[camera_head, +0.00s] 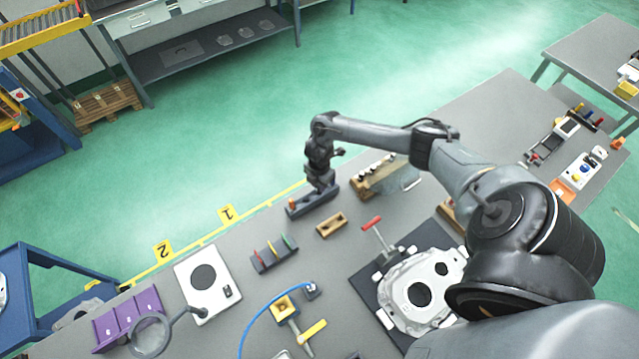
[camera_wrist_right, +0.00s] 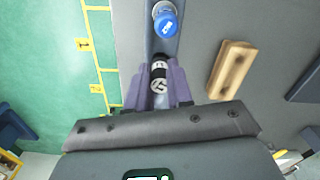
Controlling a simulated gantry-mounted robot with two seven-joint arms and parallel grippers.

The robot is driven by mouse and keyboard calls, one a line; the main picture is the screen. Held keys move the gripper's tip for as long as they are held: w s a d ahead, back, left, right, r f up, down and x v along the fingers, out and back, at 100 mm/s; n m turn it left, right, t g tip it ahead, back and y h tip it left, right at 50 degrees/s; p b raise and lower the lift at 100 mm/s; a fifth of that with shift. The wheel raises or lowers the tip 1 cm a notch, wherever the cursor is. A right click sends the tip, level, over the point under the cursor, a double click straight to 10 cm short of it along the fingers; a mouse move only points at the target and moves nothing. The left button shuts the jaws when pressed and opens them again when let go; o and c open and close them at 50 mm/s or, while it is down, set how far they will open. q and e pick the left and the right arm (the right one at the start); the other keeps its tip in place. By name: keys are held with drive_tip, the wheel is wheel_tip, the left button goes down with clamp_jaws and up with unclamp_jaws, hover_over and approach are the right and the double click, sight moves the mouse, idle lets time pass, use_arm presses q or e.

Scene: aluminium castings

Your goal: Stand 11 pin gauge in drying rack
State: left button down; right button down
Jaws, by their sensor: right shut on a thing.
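My right gripper (camera_head: 322,186) points down over a long dark grey block (camera_head: 312,204) near the table's far edge. In the right wrist view its two purple-grey fingers (camera_wrist_right: 160,88) are shut on a small cylinder with a black and white marked top (camera_wrist_right: 160,72), which looks like a pin gauge; its number is unclear. The held cylinder is over the grey block, which also shows in that view (camera_wrist_right: 151,42). Its lower end is hidden, so I cannot tell whether it touches the block. A blue-capped pin (camera_wrist_right: 166,22) stands in the block ahead of the fingers. My left gripper is not visible.
A wooden holder with several white-topped pieces (camera_head: 378,176) stands right of the gripper. A small wooden block (camera_head: 331,225) lies nearby.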

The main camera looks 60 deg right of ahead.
drive_tip(key=shift+f+b, duration=0.7)
drive_tip(key=shift+f, duration=0.3)
drive_tip(key=c, duration=0.9)
unclamp_jaws()
drive_tip(key=shift+c, duration=0.2)
drive_tip(key=shift+r, duration=0.1)
drive_tip(key=shift+r, duration=0.55)
wheel_tip(320, 180, up, 10)
drive_tip(key=shift+f+p, duration=0.15)
drive_tip(key=shift+p, duration=0.2)
